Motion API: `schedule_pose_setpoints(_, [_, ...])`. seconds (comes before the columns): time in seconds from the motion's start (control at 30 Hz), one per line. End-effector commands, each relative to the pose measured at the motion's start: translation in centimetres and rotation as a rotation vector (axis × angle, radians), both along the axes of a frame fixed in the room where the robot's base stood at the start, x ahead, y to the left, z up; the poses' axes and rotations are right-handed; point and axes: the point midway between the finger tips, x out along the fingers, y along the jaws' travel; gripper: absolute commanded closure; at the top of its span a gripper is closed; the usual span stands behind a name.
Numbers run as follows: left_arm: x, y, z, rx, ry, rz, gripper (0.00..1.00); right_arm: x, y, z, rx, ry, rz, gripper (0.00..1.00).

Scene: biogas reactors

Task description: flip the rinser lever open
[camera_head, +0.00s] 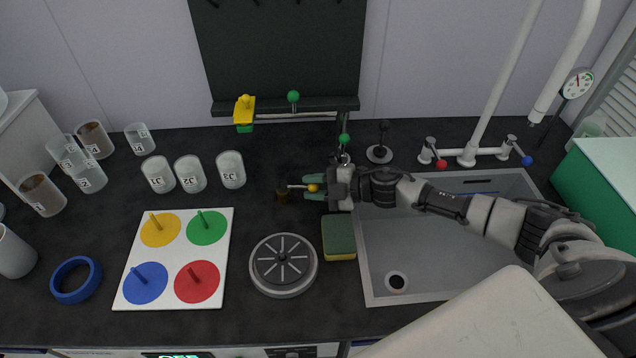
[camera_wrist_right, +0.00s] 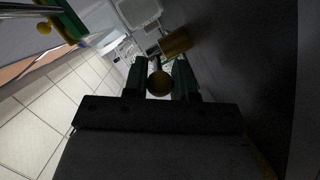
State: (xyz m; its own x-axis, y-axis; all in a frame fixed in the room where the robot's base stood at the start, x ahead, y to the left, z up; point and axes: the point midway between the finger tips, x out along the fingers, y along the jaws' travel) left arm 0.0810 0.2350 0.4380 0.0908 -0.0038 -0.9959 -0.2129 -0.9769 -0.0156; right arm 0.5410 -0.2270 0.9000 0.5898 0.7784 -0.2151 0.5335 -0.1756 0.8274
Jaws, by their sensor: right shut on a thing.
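A short brass post (camera_head: 283,196) stands on the dark counter, and a thin lever reaches right from it to a yellow ball knob (camera_head: 313,188). My right gripper (camera_head: 315,190) is shut on this knob, with a green finger on either side of it. In the right wrist view the knob (camera_wrist_right: 160,84) sits between the fingers, with the brass post (camera_wrist_right: 176,41) just beyond. The lever lies roughly level. A round grey slotted rinser disc (camera_head: 284,264) sits nearer, below the lever in the head view. My left gripper is not in view.
A green-yellow sponge (camera_head: 339,238) lies between the disc and the sink (camera_head: 450,278). Labelled cups (camera_head: 189,174) stand to the left. A white board with coloured discs (camera_head: 130,292) and a blue ring (camera_head: 76,279) lie at front left. A rail with coloured knobs (camera_head: 293,97) runs behind.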

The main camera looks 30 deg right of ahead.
Motion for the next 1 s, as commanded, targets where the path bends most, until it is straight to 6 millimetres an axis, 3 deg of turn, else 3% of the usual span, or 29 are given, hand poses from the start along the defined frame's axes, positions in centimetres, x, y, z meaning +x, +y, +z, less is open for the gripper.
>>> schedule_pose_setpoints(0.03, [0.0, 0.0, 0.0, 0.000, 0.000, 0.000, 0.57, 0.0, 0.0, -0.1, -0.001, 0.001, 0.001, 1.00])
schedule_pose_setpoints(0.07, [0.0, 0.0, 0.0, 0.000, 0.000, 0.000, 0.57, 0.0, 0.0, -0.1, -0.001, 0.001, 0.001, 0.69])
schedule_pose_setpoints(0.2, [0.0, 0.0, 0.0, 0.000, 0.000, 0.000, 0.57, 0.0, 0.0, 0.0, -0.001, 0.001, 0.001, 0.48])
schedule_pose_setpoints(0.57, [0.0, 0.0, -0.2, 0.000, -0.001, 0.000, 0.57, -0.4, -0.6, 0.0, -0.001, 0.002, -0.001, 0.48])
schedule_pose_setpoints(1.0, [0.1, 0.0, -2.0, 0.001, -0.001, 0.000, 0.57, -5.3, -6.9, 1.5, -0.004, 0.004, 0.001, 0.48])
